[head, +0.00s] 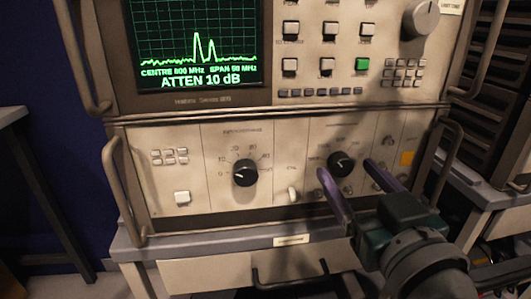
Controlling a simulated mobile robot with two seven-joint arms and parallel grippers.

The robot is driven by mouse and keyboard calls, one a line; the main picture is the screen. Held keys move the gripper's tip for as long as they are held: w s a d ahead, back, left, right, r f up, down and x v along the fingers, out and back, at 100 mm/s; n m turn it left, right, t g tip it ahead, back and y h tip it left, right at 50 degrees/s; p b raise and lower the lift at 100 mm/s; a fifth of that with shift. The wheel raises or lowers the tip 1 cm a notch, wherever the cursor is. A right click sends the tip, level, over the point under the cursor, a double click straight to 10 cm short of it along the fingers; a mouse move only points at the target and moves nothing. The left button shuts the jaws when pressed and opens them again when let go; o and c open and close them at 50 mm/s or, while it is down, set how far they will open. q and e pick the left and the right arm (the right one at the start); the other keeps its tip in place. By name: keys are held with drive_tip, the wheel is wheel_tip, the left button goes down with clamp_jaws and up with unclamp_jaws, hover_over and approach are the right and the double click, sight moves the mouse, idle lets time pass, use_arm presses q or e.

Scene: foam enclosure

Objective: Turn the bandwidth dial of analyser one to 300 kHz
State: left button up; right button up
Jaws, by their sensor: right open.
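The analyser (225,115) fills the middle of the head view, with a green-traced screen (195,40) reading "ATTEN 10 dB". Its lower panel has two black dials. The left dial (245,172) has a numbered scale. The right dial (341,164) has a scale too small to read, so I cannot tell which setting its pale pointer marks. My right gripper (346,170) is open, its two purple fingers reaching up from below right. In the picture the fingertips lie either side of the right dial's lower part; I cannot tell whether they touch it. My left gripper is out of view.
A large grey knob (420,19) and several push buttons are on the upper panel. Metal handles (122,190) stand out at both sides. A small white knob (292,194) sits between the dials. The analyser stands on a grey bench (180,245) with a drawer below.

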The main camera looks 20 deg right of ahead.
drive_tip(key=shift+w+d, duration=0.1)
drive_tip(key=shift+w, duration=0.35)
drive_tip(key=shift+c, duration=0.4)
clamp_jaws()
